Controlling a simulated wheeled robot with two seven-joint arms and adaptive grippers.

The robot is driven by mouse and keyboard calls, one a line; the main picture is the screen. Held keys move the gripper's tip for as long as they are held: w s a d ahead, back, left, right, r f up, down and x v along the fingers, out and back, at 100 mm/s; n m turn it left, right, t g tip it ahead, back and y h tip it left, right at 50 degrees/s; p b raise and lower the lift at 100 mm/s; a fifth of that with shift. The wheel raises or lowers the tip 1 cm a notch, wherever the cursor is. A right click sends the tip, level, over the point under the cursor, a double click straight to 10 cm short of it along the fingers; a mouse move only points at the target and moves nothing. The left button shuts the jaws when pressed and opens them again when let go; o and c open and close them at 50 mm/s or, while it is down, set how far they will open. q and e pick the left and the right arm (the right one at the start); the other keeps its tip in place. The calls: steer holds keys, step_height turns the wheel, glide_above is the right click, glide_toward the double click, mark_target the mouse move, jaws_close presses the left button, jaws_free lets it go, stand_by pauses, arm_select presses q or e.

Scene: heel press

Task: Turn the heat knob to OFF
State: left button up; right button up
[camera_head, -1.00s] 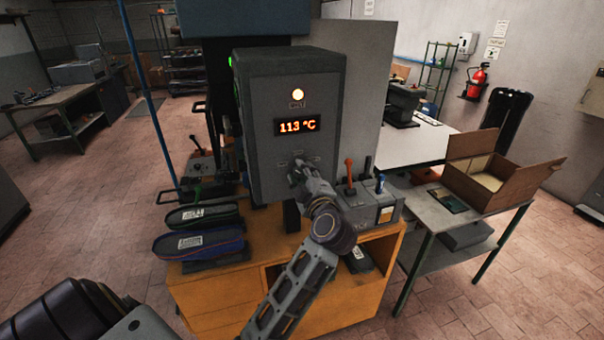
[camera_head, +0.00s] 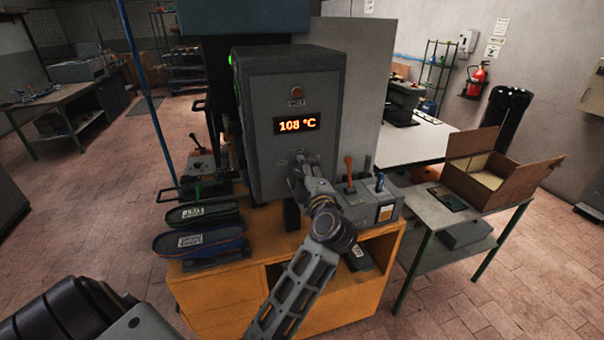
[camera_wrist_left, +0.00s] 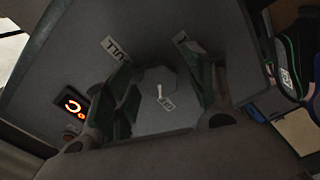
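The grey press control box (camera_head: 262,125) stands on the orange cabinet, its display (camera_head: 297,124) reading 108 °C and the lamp (camera_head: 297,91) above it unlit. My left gripper (camera_head: 297,168) is at the lower front of the box and hides the heat knob in the head view. In the left wrist view, the grey knob (camera_wrist_left: 156,78) with a white pointer mark lies between the spread fingers of my left gripper (camera_wrist_left: 168,88). A gap shows beside the knob. My right gripper is not in view.
A grey lever box (camera_head: 370,207) with an orange-handled lever stands right of my left arm. Two shoe-shaped pieces (camera_head: 200,240) lie at the cabinet's left. A side table with an open cardboard box (camera_head: 490,180) stands to the right.

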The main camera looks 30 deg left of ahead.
arm_select(q)
steer(key=shift+d, duration=0.1)
steer(key=v, duration=1.2)
steer(key=shift+w, duration=0.1)
stand_by(0.7)
